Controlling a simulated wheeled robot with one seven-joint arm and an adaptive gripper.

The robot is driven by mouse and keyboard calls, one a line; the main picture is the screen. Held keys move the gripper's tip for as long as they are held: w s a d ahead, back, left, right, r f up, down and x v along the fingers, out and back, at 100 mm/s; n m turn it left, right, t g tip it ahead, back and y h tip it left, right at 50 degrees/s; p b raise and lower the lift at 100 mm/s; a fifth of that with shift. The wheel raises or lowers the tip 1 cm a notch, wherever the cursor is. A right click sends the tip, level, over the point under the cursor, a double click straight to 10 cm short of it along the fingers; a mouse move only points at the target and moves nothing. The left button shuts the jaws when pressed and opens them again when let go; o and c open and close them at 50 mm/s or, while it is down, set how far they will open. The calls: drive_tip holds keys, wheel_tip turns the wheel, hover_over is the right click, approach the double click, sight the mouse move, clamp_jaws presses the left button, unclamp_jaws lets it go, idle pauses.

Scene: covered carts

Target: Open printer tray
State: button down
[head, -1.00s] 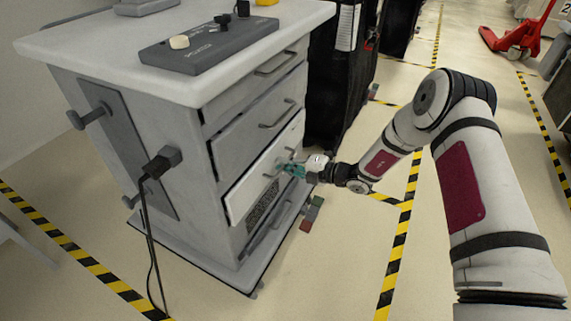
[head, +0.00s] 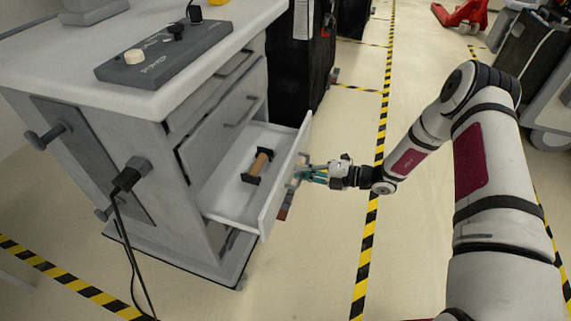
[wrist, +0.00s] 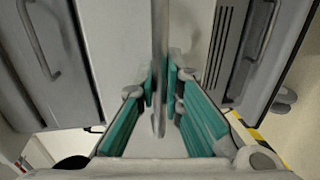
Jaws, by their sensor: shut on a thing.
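The grey cart (head: 70,85) stands at the left in the head view. Its third drawer from the top, a white tray (head: 225,190), is pulled out. A brown roller on dark holders (head: 257,167) lies inside it. My gripper (head: 305,174) is at the tray's front panel (head: 284,180), on the outer side. In the wrist view the teal fingers of my gripper (wrist: 160,95) are closed on both sides of a thin grey bar, the tray handle (wrist: 159,60). The exact finger contact is partly hidden in the head view.
A dark control box (head: 165,50) with knobs sits on the cart top. Two closed drawers are above the tray. A black covered cart (head: 290,60) stands behind. A cable hangs from a plug (head: 130,174) on the cart's side.

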drive_tip(key=shift+f+v, duration=0.15)
drive_tip(key=shift+v, duration=0.65)
drive_tip(key=shift+f+v, duration=0.15)
drive_tip(key=shift+v, duration=0.6)
drive_tip(key=c, duration=1.7)
unclamp_jaws()
drive_tip(key=shift+d, duration=0.15)
drive_tip(key=v, duration=1.1)
drive_tip(key=shift+s+d+r, duration=0.1)
drive_tip(key=shift+s+d, duration=0.05)
drive_tip(key=shift+d, duration=0.2)
